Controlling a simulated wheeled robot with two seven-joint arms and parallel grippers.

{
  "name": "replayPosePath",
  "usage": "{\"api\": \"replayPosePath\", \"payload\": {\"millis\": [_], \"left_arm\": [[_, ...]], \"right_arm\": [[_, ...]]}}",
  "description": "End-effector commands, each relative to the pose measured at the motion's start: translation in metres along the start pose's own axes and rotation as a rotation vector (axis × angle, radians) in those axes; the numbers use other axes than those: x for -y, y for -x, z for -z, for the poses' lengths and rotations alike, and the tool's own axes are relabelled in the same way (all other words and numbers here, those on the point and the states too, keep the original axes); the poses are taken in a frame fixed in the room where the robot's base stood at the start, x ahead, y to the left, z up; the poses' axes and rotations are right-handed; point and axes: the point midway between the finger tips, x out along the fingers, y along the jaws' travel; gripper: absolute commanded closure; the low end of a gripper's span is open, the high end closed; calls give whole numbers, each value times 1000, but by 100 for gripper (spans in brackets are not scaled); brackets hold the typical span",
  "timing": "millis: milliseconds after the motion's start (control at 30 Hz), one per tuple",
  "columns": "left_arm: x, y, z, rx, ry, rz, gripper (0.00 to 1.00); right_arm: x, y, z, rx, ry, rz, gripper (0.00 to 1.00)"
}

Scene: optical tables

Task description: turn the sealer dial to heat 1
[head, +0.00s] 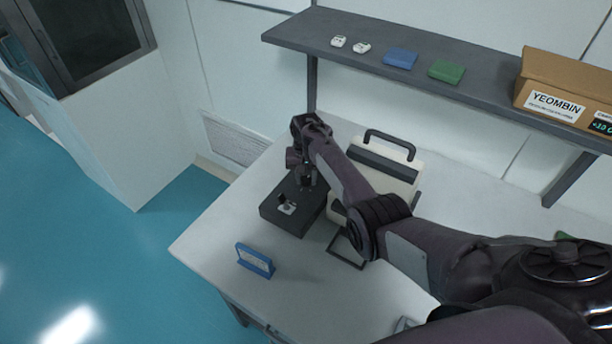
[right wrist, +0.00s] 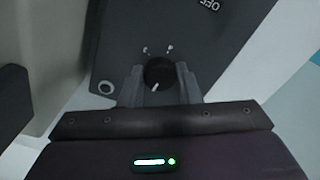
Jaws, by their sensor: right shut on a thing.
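The sealer's dark control box (head: 289,215) stands on the white table, beside the cream sealer body (head: 385,172) with its black handle. My right gripper (head: 307,183) reaches down over the far part of the box. In the right wrist view the round black dial (right wrist: 159,72) with a pale pointer mark sits between the two fingers of my right gripper (right wrist: 160,84), which is shut on it. Small pale marks lie above the dial, and "OFF" is printed on the panel at the upper right. The heat numbers are not readable. My left gripper is not in view.
A blue framed stand (head: 255,261) is on the table (head: 215,240) near its front left edge. A grey shelf (head: 480,90) above the table holds small white items, a blue box (head: 400,58), a green box (head: 446,71) and a cardboard box (head: 565,90).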

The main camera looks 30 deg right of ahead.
Motion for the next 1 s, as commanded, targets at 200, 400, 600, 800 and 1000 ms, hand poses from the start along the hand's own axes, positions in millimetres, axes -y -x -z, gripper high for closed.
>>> {"api": "replayPosePath", "payload": {"millis": [200,400,600,800,1000], "left_arm": [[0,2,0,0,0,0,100],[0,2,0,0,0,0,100],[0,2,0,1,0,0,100],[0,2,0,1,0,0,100],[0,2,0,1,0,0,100]], "right_arm": [[0,2,1,-3,72,1,92],[0,2,1,-4,97,1,92],[0,2,2,-4,100,1,92],[0,2,2,-5,99,1,65],[0,1,1,-3,98,1,48]]}}
